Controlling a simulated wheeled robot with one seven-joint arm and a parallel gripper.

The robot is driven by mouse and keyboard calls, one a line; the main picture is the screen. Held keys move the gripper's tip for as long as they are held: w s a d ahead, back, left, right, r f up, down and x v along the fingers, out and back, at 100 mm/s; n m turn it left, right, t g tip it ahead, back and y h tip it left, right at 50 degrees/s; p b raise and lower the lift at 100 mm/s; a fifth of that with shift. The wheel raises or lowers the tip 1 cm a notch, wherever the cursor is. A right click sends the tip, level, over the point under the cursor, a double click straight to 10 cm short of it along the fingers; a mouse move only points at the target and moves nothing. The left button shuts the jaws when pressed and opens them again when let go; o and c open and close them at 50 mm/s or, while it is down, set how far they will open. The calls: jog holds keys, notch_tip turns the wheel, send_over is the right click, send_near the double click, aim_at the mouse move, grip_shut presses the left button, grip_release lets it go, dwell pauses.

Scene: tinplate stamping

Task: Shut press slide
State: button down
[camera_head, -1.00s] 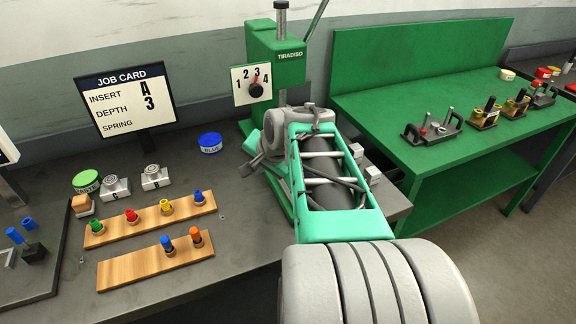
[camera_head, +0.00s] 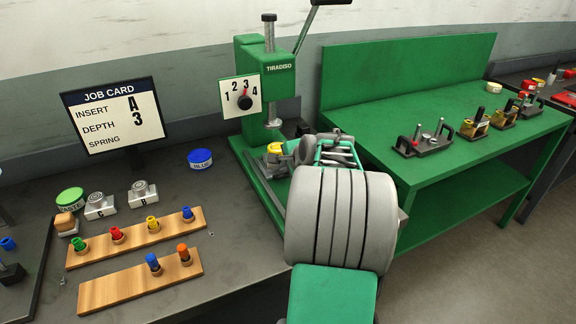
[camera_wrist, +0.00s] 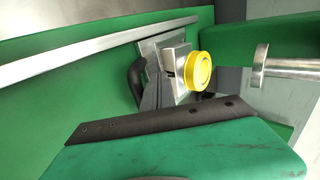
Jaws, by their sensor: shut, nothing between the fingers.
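The green press (camera_head: 268,80) stands at the bench's right end, with its lever (camera_head: 310,25) raised and dial (camera_head: 243,98) pointer near 3. On its slide sits a silver block with a yellow round piece (camera_head: 274,148); in the wrist view the silver block (camera_wrist: 165,50) has the yellow piece (camera_wrist: 202,71) on it and a dark curved handle (camera_wrist: 136,84) beside it. The steel ram (camera_wrist: 262,68) is apart from the yellow piece. My gripper (camera_wrist: 152,88) is shut and empty, close to the handle; I cannot tell whether they touch. My arm hides much of the slide in the head view.
Wooden racks (camera_head: 140,280) with coloured pegs, silver blocks (camera_head: 143,193) and a blue tin (camera_head: 200,158) lie left of the press. A green table (camera_head: 420,170) with tooling stands close on the right.

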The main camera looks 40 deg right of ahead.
jog(key=shift+w+d, duration=0.3)
jog(key=shift+w, duration=0.65)
jog(key=shift+w+d, duration=0.25)
jog(key=shift+w, duration=0.65)
